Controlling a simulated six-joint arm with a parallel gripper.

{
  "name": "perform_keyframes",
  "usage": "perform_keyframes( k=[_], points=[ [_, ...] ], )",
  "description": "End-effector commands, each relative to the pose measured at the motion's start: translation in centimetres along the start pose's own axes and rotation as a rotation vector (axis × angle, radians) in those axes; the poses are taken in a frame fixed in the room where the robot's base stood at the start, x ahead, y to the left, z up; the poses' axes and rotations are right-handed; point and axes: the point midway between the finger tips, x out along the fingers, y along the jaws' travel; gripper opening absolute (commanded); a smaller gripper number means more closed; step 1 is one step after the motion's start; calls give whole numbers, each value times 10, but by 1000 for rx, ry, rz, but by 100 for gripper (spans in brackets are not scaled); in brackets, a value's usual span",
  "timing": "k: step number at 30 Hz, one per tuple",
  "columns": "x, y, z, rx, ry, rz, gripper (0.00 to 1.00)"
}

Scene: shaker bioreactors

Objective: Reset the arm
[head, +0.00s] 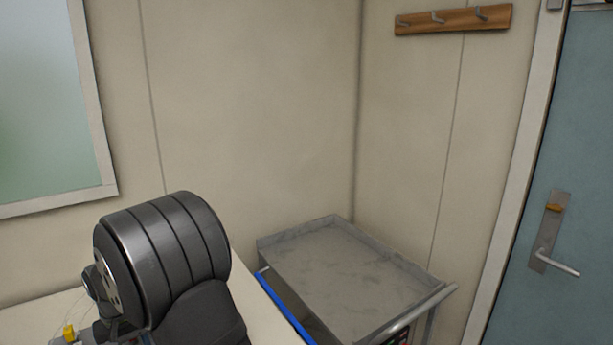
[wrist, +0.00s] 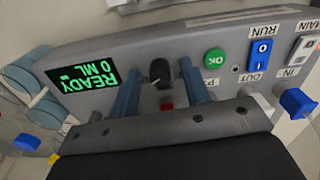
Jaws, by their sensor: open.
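My gripper (wrist: 158,75) shows in the wrist view as two blue fingers standing apart, open with nothing held. Beyond it is a grey instrument panel (wrist: 210,65), seen upside down. A black knob (wrist: 160,72) appears between the two fingertips; I cannot tell how near they are to it. The panel's display (wrist: 84,82) reads "READY 0 ML" in green. My gripper is not in the head view, where only part of my dark arm shows at lower left.
The panel also carries a green OK button (wrist: 215,60), a blue RUN switch (wrist: 261,52) and a blue fitting (wrist: 296,103). In the head view, a grey metal cart (head: 345,270) stands in the corner with its top bare. A door (head: 570,180) is at right.

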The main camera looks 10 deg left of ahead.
Motion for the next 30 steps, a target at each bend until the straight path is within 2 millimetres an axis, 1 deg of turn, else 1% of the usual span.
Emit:
perform_keyframes(
  k=[1,30],
  points=[
    [-3,0,-1,-37,6,-1,43],
    [-4,0,0,-820,19,1,43]
  ],
)
